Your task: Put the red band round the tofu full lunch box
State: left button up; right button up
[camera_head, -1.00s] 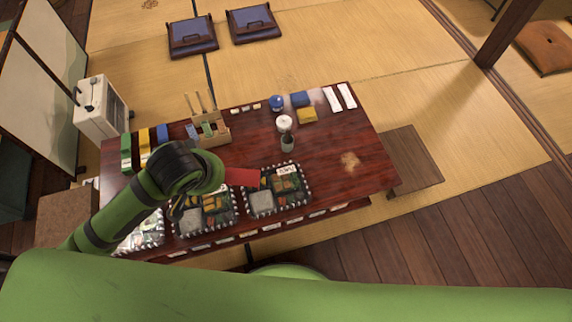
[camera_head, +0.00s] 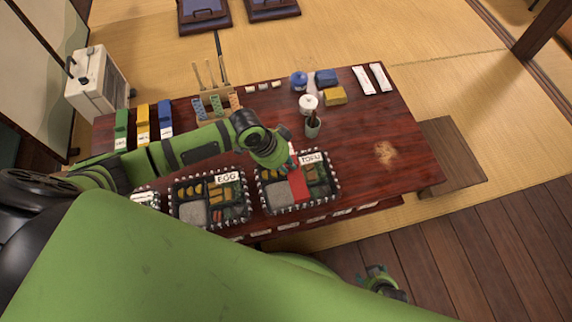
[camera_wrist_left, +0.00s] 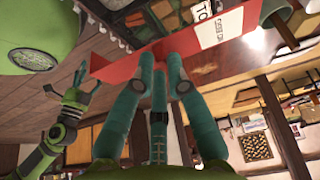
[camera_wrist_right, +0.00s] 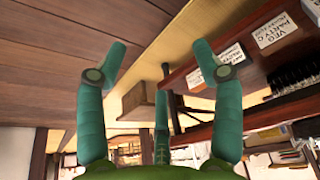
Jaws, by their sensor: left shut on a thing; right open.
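The tofu full lunch box (camera_head: 303,210) lies open at the front middle of the low table, with a TOFU label (camera_head: 311,158) at its back. My left gripper (camera_head: 287,163) is over the back part of this box and shut on the red band (camera_head: 298,187). The band spans the middle of the box from back to front. I cannot tell whether it touches the box. In the left wrist view the band (camera_wrist_left: 220,27) shows at the fingertips (camera_wrist_left: 160,62), with a white label on it. My right gripper (camera_head: 378,280) is open and empty, low in front of the table; its spread fingers (camera_wrist_right: 160,55) fill the right wrist view.
An egg lunch box (camera_head: 180,216) stands just left of the tofu box. Green, yellow and blue bands (camera_head: 143,124) stand at the table's left. A wooden rack (camera_head: 215,103), a white-topped jar (camera_head: 308,103) and a dark cup (camera_head: 312,127) stand behind. The table's right part is mostly clear.

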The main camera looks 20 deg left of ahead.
pick_arm(q)
jog(key=shift+f+b, duration=0.9)
jog(key=shift+f, duration=0.05)
jog(key=shift+f+b, duration=0.7)
jog(key=shift+b, duration=0.1)
jog(key=shift+f+b, duration=0.95)
jog(key=shift+f, duration=0.6)
pick_arm(e)
notch_tip(320, 180, up, 7)
jog(key=a+g, duration=0.1)
jog(key=shift+w, duration=0.35)
pick_arm(q)
jog(key=shift+a, duration=0.15)
pick_arm(e)
jog(key=shift+r, duration=0.2)
pick_arm(q)
jog(key=shift+s+f+p, duration=0.1)
jog(key=shift+f+p, duration=0.25)
jog(key=shift+f, duration=0.45)
pick_arm(e)
jog(key=shift+r, duration=0.15)
